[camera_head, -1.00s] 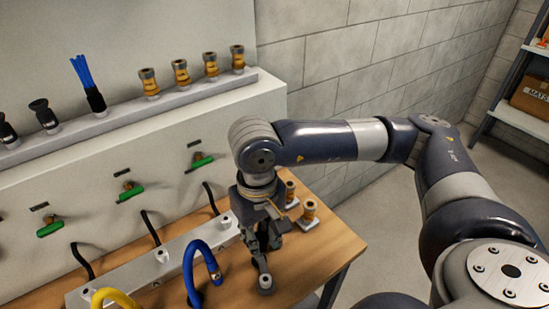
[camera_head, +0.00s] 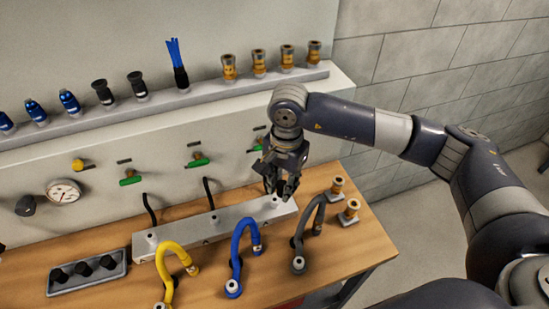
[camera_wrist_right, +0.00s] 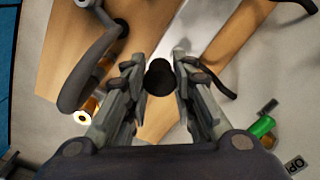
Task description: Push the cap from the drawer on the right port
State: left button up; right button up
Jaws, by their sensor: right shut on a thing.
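My right gripper (camera_head: 281,190) points down at the right end of the grey manifold (camera_head: 185,247). In the wrist view my right gripper (camera_wrist_right: 160,80) is shut on a dark round cap (camera_wrist_right: 158,76). The light right port (camera_head: 275,203) sits just below the fingertips; I cannot tell whether the cap touches it. The manifold's left port (camera_head: 152,239) and middle port (camera_head: 213,219) are uncovered. A tray (camera_head: 62,290) with several black caps lies at the left of the bench. My left gripper is not in view.
A yellow hose (camera_head: 172,258), a blue hose (camera_head: 237,250) and a grey hose (camera_head: 300,240) stand in front of the manifold. Brass fittings (camera_head: 349,209) stand at right. Green-handled valves (camera_head: 198,160) are on the panel behind. The bench's front right is clear.

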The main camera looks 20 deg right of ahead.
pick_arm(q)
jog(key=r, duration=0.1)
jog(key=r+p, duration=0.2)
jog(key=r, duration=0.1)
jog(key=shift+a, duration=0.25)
pick_arm(e)
jog(key=w+m, duration=0.1)
jog(key=m, duration=0.1)
jog(key=w+m, duration=0.2)
jog(key=m, duration=0.1)
jog(key=shift+w+a+f, duration=0.2)
jog(key=shift+w+a, duration=0.05)
jog(key=shift+a, duration=0.15)
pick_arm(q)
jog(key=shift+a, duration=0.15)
pick_arm(e)
jog(key=shift+f, duration=0.15)
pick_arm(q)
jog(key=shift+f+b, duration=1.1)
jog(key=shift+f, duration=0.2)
pick_arm(e)
jog(key=shift+f, duration=2.7)
pick_arm(q)
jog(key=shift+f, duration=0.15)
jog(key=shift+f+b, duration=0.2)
jog(key=shift+b, duration=0.15)
